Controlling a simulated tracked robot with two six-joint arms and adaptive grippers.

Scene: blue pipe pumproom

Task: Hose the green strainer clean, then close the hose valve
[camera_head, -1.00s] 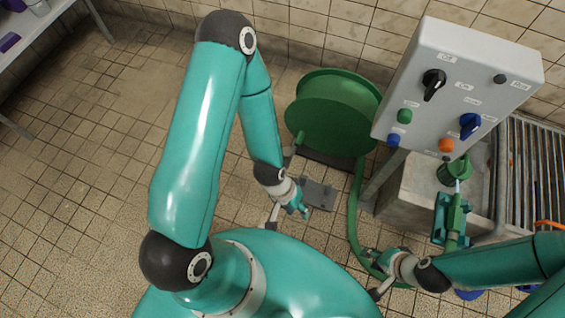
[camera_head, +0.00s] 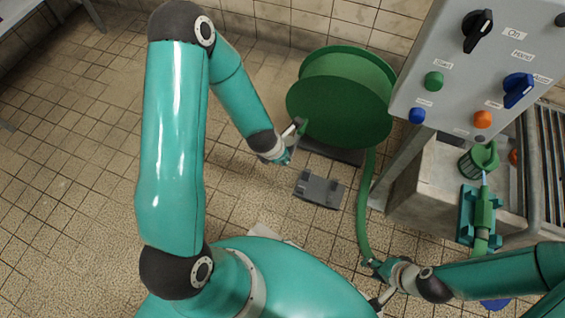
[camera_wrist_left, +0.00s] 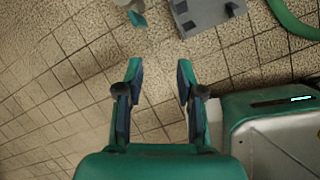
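The green strainer (camera_head: 472,165) sits in the sink at the right. A green hose nozzle (camera_head: 484,212) lies in a teal cradle (camera_head: 466,215), pointing at it; a thin pale-blue streak, apparently water, runs between them. The green hose (camera_head: 361,210) runs down from the reel (camera_head: 345,100).
A grey control box (camera_head: 450,75) with knobs and buttons stands on posts before the sink (camera_head: 408,190). A grey block (camera_head: 318,190) lies on the floor, also in the left wrist view (camera_wrist_left: 205,14). A small white-and-teal part (camera_wrist_left: 134,14) shows there too.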

